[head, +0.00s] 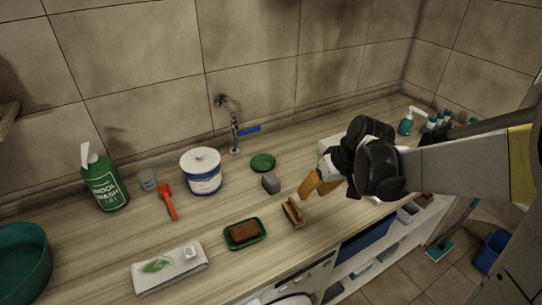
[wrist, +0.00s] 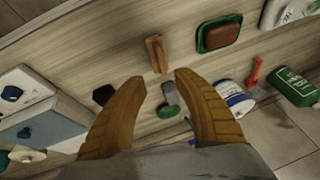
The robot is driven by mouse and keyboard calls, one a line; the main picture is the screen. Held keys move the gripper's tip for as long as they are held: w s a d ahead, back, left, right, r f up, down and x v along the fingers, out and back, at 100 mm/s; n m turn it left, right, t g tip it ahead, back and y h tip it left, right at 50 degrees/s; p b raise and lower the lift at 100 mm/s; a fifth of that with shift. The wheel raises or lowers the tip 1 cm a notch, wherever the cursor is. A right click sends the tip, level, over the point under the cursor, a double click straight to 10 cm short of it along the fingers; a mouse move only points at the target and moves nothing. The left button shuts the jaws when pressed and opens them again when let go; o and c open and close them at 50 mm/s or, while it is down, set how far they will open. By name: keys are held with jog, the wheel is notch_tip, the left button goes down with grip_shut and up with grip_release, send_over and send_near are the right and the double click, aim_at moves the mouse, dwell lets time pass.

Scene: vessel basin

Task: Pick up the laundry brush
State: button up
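The laundry brush (head: 293,212), a small wooden block-shaped brush, lies on the wooden counter near its front edge. In the wrist view the brush (wrist: 157,53) shows just beyond the gap between the fingertips. My gripper (head: 314,187) has orange-brown fingers and hangs above the counter, up and to the right of the brush in the head view. In the wrist view my gripper (wrist: 161,79) is open, with nothing held between its fingers.
A green dish with a brown soap bar (head: 243,233) lies left of the brush. A tap (head: 234,130) is behind.

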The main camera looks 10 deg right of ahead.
aim_at(298, 207)
jog(key=b+x, duration=0.2)
jog(key=x, duration=0.3)
jog(key=shift+s, duration=0.2)
jog(key=b+x, duration=0.2)
jog(key=x, duration=0.3)
jog(key=shift+a+f, duration=0.25)
jog(key=shift+f, duration=0.15)
jog(key=shift+s+r, duration=0.1)
grip_shut()
